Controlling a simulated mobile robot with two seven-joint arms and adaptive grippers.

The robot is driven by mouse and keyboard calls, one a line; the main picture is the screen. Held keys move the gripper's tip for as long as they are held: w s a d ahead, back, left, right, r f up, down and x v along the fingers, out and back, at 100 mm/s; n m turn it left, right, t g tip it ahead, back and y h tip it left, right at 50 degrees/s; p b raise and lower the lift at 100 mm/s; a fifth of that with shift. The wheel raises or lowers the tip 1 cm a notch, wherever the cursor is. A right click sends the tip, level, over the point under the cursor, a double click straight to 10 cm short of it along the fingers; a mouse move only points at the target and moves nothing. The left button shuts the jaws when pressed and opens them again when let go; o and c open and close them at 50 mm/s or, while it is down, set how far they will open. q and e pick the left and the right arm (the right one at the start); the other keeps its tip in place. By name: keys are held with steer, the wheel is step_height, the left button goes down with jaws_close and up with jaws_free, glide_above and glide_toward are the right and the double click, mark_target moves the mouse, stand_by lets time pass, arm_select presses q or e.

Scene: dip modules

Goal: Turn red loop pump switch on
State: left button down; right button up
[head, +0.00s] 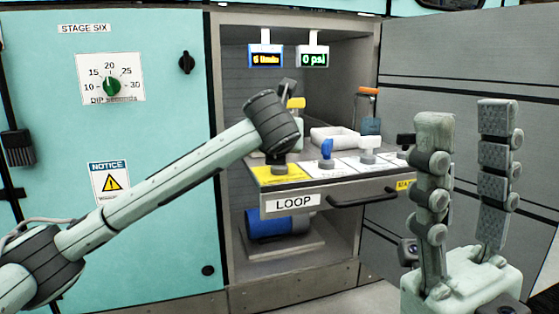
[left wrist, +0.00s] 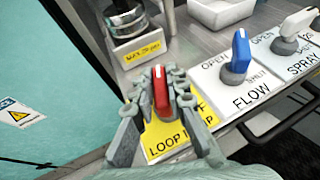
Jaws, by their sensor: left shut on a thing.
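The red loop pump switch (left wrist: 160,92) stands on a yellow plate (left wrist: 158,150) lettered "LOOP ... MP", partly covered by my fingers. My left gripper (left wrist: 159,84) has one finger on each side of the red handle and is shut on it. In the head view the yellow plate (head: 265,178) is at the left end of the pull-out shelf, and my left wrist hides the red switch. My right gripper (head: 466,118) is open and empty, upright at the right, apart from the shelf.
Beside the plate are a blue FLOW switch (left wrist: 237,55) and a white SPRAY switch (left wrist: 296,27). The shelf (head: 330,188) has a dark front handle (head: 362,198). Displays (head: 266,56) reading "0 psi" and an orange value hang above. A teal cabinet door (head: 150,200) stands left.

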arm_select(q)
steer(key=shift+n+y, duration=0.8)
steer(key=shift+y, duration=0.1)
steer(key=shift+n+g+y, duration=0.4)
steer(key=shift+n+y, duration=0.7)
steer(key=shift+y, duration=0.3)
steer(key=shift+f, duration=0.1)
steer(key=c, duration=1.5)
jaws_free()
steer(key=shift+c, duration=0.2)
steer(key=v, duration=1.2)
